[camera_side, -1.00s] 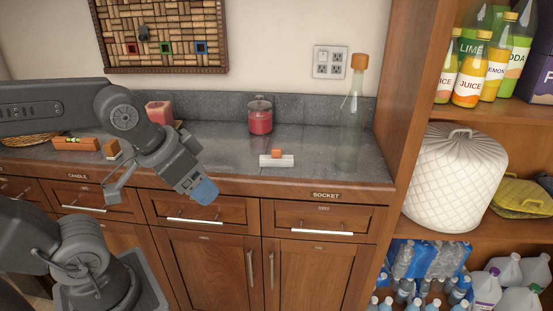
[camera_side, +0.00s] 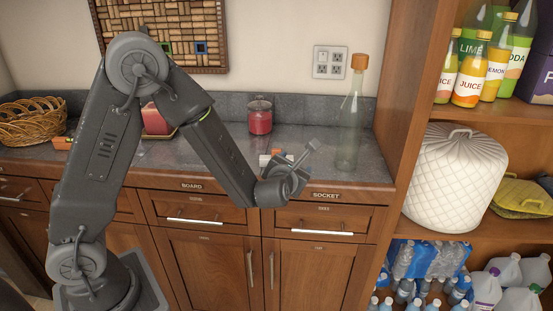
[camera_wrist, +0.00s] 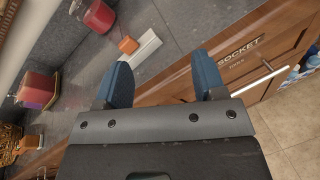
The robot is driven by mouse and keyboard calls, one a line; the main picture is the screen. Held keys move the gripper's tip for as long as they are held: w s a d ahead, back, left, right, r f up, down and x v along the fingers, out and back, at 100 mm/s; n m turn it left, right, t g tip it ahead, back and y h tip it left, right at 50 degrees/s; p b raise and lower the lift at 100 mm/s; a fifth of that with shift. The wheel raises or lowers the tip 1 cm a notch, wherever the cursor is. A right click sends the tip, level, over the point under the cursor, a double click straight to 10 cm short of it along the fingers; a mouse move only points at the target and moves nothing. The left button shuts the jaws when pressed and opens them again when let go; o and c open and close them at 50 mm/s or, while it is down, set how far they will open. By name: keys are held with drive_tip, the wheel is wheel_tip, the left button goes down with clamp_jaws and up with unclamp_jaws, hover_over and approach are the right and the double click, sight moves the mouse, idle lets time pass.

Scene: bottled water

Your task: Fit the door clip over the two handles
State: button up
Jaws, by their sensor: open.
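The door clip looks to be the white bar with an orange block on it, lying on the grey counter near its front edge. In the side view the white bar (camera_side: 264,160) is partly hidden behind my gripper. The wrist view shows the whole clip (camera_wrist: 145,48), beyond my fingertips and apart from them. Two upright metal handles, the left one (camera_side: 250,266) and the right one (camera_side: 271,268), stand side by side on the lower cabinet doors.
A red jar (camera_side: 260,117) stands behind the clip, and a tall glass bottle (camera_side: 350,118) with an orange cap stands to its right. The drawer labelled SOCKET (camera_side: 321,216) is below my gripper. A wooden shelf unit (camera_side: 390,130) bounds the right side.

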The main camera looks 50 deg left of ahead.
drive_tip(key=s+a+f+n+g+y, duration=0.1)
drive_tip(key=s+a+f+n+y, duration=0.15)
drive_tip(key=f+n+y, duration=0.4)
drive_tip(key=n, duration=0.2)
approach(276, 151)
drive_tip(key=shift+m+h, duration=0.25)
drive_tip(key=shift+h, duration=0.2)
drive_tip(key=x, duration=0.5)
drive_tip(key=shift+w+a, duration=0.15)
drive_tip(key=shift+w, duration=0.1)
drive_tip(key=shift+r+x, duration=0.15)
drive_tip(key=shift+x, duration=1.15)
drive_tip(key=shift+r+x, duration=0.1)
drive_tip(key=shift+x, duration=1.25)
drive_tip(key=shift+s+a, duration=0.1)
drive_tip(key=shift+s, duration=0.05)
drive_tip(key=shift+c, duration=0.5)
drive_tip(key=c, duration=0.9)
